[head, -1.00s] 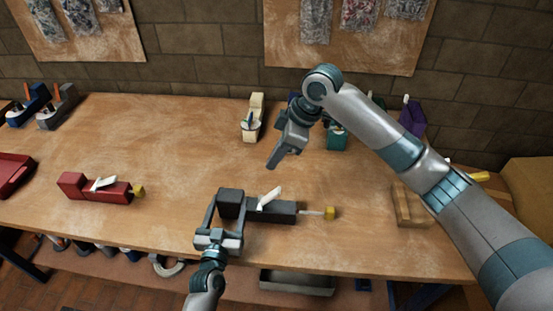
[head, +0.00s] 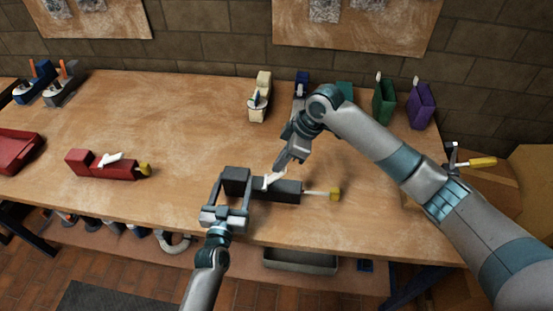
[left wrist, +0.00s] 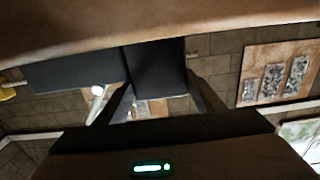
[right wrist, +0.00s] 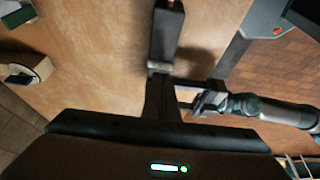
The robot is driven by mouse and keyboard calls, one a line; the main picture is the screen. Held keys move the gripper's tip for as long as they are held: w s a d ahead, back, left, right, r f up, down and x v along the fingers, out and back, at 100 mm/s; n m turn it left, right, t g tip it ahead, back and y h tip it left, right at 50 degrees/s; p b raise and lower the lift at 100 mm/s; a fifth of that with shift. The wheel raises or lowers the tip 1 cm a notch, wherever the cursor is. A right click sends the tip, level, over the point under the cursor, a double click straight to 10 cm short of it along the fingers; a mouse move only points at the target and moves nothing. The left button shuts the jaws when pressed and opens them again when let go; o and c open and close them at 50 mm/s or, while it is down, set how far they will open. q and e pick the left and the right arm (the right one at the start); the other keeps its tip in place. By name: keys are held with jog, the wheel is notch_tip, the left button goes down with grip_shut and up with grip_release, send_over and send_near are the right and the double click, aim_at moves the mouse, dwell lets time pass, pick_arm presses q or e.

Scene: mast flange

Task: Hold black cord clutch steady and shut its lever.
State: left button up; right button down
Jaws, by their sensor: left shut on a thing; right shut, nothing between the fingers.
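The black cord clutch (head: 285,191) lies near the table's front edge, with a thick block at its left end. A cord runs from its right end to a yellow tip (head: 335,194). Its white lever (head: 269,182) still slants up, partly hidden by my right gripper. My left gripper (head: 236,190) is shut on the thick end block; the left wrist view shows that block (left wrist: 156,68) between the fingers. My right gripper (head: 280,164) is shut and empty, its tips at the lever's upper end. The right wrist view shows the tips close above the lever (right wrist: 160,66); contact is unclear.
A red clutch (head: 100,166) with a white lever lies to the left, beside a red tray (head: 18,150). A cream clutch (head: 260,98), a green one (head: 384,100) and a purple one (head: 421,105) stand at the back. The table between red and black clutches is clear.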

jog(key=shift+d, duration=0.1)
dwell(0.3)
jog(key=shift+s+d+f+t+y, duration=0.25)
jog(key=shift+d+f+y, duration=0.4)
jog(key=shift+d+y, duration=0.35)
jog(key=shift+s+d+f+t+y, duration=0.2)
jog(key=shift+d+f+y, duration=0.5)
jog(key=shift+y, duration=0.5)
jog(key=shift+d+f, duration=0.35)
jog(key=shift+f, duration=0.05)
pick_arm(q)
jog(key=shift+a, duration=0.1)
pick_arm(e)
jog(key=shift+d+f, duration=0.1)
jog(key=shift+w+a+r, duration=0.15)
jog(key=shift+a+r, duration=0.2)
jog(key=shift+a, duration=0.45)
jog(key=shift+r, duration=0.15)
